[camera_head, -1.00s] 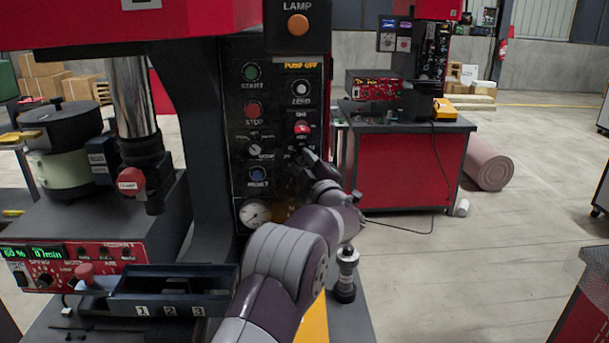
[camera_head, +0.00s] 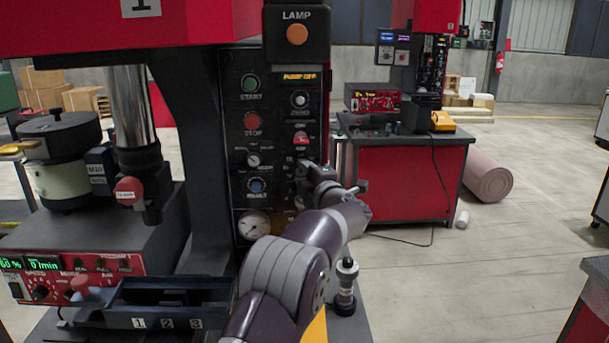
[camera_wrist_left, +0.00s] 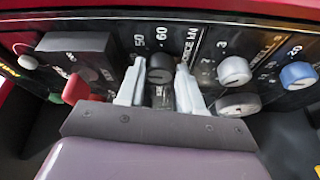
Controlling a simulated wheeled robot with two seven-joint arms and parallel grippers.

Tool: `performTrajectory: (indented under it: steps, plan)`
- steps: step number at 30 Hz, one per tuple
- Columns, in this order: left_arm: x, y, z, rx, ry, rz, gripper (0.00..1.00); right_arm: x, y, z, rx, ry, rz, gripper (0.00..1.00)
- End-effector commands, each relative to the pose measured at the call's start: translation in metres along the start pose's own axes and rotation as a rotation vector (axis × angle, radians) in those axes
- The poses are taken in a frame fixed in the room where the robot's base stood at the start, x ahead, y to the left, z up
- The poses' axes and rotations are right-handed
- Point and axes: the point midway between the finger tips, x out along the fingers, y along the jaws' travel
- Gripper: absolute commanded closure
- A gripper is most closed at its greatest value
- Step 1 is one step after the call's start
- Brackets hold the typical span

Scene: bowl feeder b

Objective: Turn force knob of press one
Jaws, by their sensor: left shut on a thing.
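The press (camera_head: 205,140) stands in front of me with a black control panel (camera_head: 275,110). My left gripper (camera_head: 304,168) is at the panel's right edge, below a red switch (camera_head: 301,139). In the left wrist view, the black force knob (camera_wrist_left: 160,68) sits between the two light fingers of my left gripper (camera_wrist_left: 160,88), which are shut on it. The "FORCE kN" lettering and the scale marks 50 and 60 show around the knob. In the head view the gripper hides the knob. My right gripper is not in view.
Nearby on the panel are a grey knob (camera_wrist_left: 234,71), a blue knob (camera_wrist_left: 298,75), a red switch (camera_wrist_left: 76,88) and a round gauge (camera_head: 254,225). A dark tray (camera_head: 170,300) lies below. Open floor (camera_head: 420,280) is to the right.

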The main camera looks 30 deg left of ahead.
Motion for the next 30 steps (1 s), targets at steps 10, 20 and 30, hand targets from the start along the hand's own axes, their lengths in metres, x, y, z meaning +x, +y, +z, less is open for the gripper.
performTrajectory:
  steps: [10, 20, 30]
  plan:
    - [0.0, -0.002, 0.0, 0.002, 0.0, -0.003, 0.39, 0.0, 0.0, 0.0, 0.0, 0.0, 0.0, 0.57]
    - [-0.004, -0.001, 0.0, 0.001, 0.0, -0.001, 0.39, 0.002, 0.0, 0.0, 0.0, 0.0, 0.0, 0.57]
    - [-0.086, -0.004, 0.001, 0.0, -0.003, 0.0, 0.39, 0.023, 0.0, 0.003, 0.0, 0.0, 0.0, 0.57]
